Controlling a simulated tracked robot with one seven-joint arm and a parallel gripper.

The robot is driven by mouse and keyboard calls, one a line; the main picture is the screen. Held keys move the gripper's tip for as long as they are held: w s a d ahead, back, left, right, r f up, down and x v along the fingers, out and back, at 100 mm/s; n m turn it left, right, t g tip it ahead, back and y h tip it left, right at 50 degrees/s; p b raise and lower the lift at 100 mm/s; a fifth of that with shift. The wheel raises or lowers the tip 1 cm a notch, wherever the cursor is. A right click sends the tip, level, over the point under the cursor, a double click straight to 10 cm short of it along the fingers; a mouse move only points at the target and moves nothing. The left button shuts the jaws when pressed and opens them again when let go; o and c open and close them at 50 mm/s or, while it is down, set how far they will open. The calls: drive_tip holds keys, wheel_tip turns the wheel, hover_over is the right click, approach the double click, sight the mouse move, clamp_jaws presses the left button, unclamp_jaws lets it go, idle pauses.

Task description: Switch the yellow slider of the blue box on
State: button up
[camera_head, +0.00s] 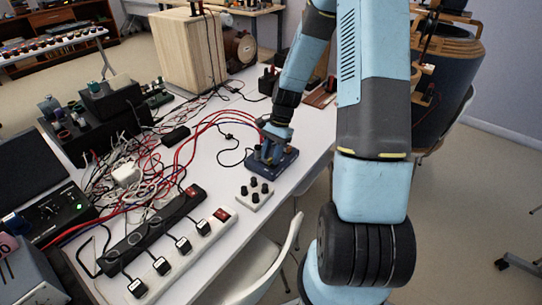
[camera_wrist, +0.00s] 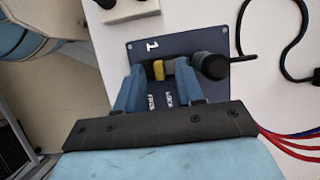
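The blue box (camera_wrist: 190,112) lies flat on the white table, with a white "1" and the words FREE and LOCK on its top. In the head view the box (camera_head: 287,160) is at the table's right edge, partly behind my gripper (camera_head: 270,153). The yellow slider (camera_wrist: 159,70) shows in the wrist view, between the fingertips of my gripper (camera_wrist: 161,72). My fingers are apart and reach down to the box on either side of the slider. I cannot tell whether they touch it. A black round knob (camera_wrist: 212,66) stands just right of the right finger.
A pale box with black knobs (camera_head: 256,193) sits close to the blue box. A white power strip (camera_head: 182,258), a black power strip (camera_head: 150,232) and tangled cables (camera_head: 135,180) fill the table's left. A wooden speaker box (camera_head: 190,52) stands at the back. Red and blue cables (camera_wrist: 290,143) run nearby.

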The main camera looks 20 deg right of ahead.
drive_tip(key=shift+a+f, duration=0.15)
drive_tip(key=shift+f, duration=0.2)
clamp_jaws()
idle(1.3)
